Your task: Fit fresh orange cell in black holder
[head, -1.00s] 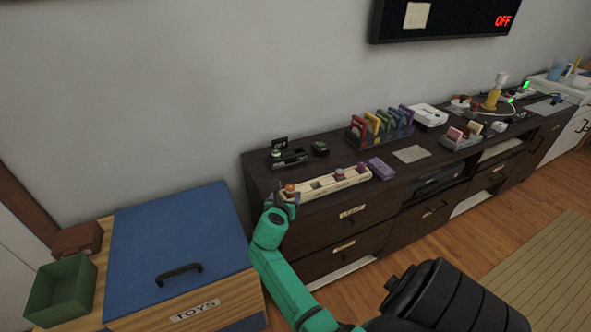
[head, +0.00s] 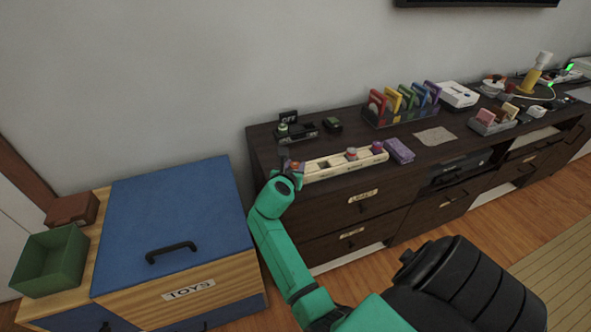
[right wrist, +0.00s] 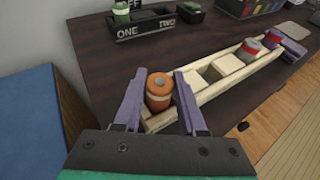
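The orange cell (right wrist: 159,88) stands upright in the near-left end of a cream tray (right wrist: 222,92), which also shows in the head view (head: 322,174). My right gripper (right wrist: 159,96) has its purple fingers on either side of the orange cell, open, with narrow gaps seeming to show. In the head view the right gripper (head: 289,171) is at the tray's left end and largely covers the cell. The black holder (right wrist: 151,27), marked ONE and TWO, lies behind the tray and also shows in the head view (head: 303,137). A green cell (right wrist: 121,13) stands at its left end. My left gripper is out of view.
A small dark box (head: 333,125) sits right of the holder. A rack of coloured cases (head: 402,112) stands behind. A blue-lidded toy chest (head: 178,218) is at left.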

